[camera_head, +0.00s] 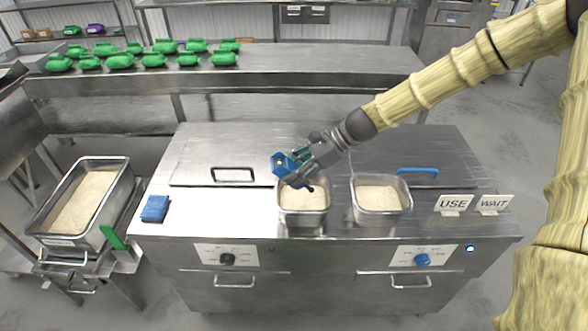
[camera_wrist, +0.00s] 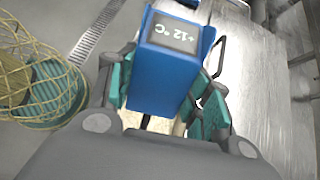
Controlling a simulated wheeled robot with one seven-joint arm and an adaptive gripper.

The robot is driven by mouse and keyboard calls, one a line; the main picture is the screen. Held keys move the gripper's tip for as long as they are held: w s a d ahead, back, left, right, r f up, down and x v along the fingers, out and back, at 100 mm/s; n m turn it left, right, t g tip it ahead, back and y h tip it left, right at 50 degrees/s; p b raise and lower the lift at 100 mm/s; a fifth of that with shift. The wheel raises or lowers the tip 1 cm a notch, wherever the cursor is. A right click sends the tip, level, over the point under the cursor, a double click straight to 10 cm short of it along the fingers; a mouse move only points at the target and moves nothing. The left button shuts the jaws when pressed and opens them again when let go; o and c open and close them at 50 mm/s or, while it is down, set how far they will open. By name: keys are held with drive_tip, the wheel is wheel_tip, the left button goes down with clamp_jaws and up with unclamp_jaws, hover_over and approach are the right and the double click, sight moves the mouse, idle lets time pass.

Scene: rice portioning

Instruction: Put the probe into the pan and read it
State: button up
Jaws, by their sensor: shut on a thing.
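My gripper (camera_head: 297,167) is shut on a blue probe (camera_head: 281,160), above the left small steel pan (camera_head: 303,220). In the wrist view the blue probe (camera_wrist: 160,75) sits between the teal finger pads of my gripper (camera_wrist: 165,95). Its display (camera_wrist: 177,34) reads +12 °C, seen upside down. A short dark stem shows below the probe body, over a pale patch of rice. The pan holds rice (camera_head: 303,198). My gripper covers the pan's far part, and I cannot tell whether the probe's tip is in the rice.
A second small rice pan (camera_head: 381,216) stands to the right, beside a USE sign (camera_head: 453,204) and a WAIT sign (camera_head: 493,204). A blue block (camera_head: 154,208) lies at the counter's left. A large rice pan (camera_head: 45,225) stands further left. Green bundles (camera_head: 120,61) line the back table.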

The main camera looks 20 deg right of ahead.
drive_tip(key=shift+w+f, duration=0.15)
drive_tip(key=shift+f, duration=0.5)
drive_tip(key=shift+f+b, duration=0.85)
drive_tip(key=shift+b, duration=0.2)
drive_tip(key=shift+f+b, duration=1.5)
drive_tip(key=shift+f, duration=0.35)
drive_tip(key=shift+r, duration=0.1)
idle(2.1)
drive_tip(key=p, duration=1.1)
approach(281, 164)
drive_tip(key=x, duration=0.5)
drive_tip(key=shift+a, duration=0.2)
drive_tip(key=shift+f+b, duration=0.25)
drive_tip(key=shift+b, duration=0.05)
